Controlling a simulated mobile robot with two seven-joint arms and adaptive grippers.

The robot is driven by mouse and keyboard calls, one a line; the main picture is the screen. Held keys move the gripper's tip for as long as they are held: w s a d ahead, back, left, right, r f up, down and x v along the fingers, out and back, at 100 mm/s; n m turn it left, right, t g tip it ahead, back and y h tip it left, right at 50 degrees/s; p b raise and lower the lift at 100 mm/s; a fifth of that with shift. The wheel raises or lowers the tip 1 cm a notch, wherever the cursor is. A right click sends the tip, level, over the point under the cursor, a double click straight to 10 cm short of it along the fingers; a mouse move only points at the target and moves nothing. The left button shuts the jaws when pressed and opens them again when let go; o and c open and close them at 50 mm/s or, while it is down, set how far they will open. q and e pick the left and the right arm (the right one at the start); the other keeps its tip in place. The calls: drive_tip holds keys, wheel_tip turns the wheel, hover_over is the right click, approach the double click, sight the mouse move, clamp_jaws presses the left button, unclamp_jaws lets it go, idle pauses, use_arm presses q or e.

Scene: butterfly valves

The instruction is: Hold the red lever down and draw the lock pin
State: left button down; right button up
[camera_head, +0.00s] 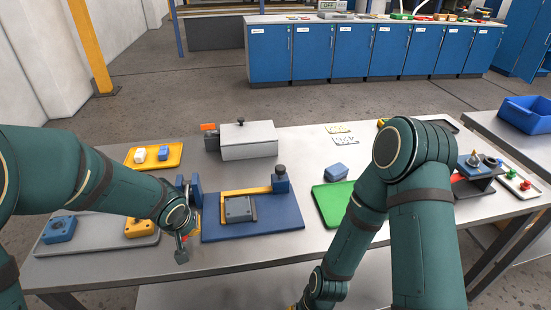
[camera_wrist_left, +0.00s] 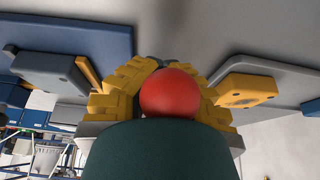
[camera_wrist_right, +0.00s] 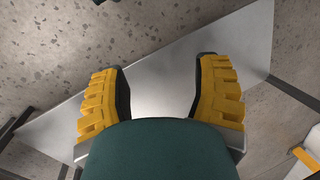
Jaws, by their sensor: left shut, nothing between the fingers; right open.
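A red ball, seemingly the red lever's knob (camera_wrist_left: 172,93), shows large in the left wrist view, in front of my left gripper's yellow fingers (camera_wrist_left: 150,68). The fingers are shut with nothing between them; whether they touch the ball I cannot tell. In the head view my left gripper is low beside the blue baseplate's left edge, and my wrist hides the ball. The blue baseplate (camera_head: 284,220) carries a grey block (camera_head: 239,209), a yellow bar (camera_head: 235,193) and a blue post with a black knob (camera_head: 280,169), perhaps the lock pin. My right gripper (camera_wrist_right: 162,90) is open and empty, low before the table.
A yellow tray (camera_head: 173,159) and a grey tray (camera_head: 90,239) lie left. Bare table shows along the front edge.

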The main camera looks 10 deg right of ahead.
drive_tip(key=s+d+r+m+g+h, duration=0.1)
drive_tip(key=s+d+r+m+g, duration=0.1)
drive_tip(key=s+d+m+g, duration=0.1)
wheel_tip(320, 180, up, 36)
drive_tip(key=n+t+h, duration=0.2)
drive_tip(key=n+t, duration=0.2)
drive_tip(key=n, duration=1.5)
hover_over(280, 167)
wheel_tip(280, 167, down, 12)
drive_tip(key=shift+r, duration=0.1)
clamp_jaws()
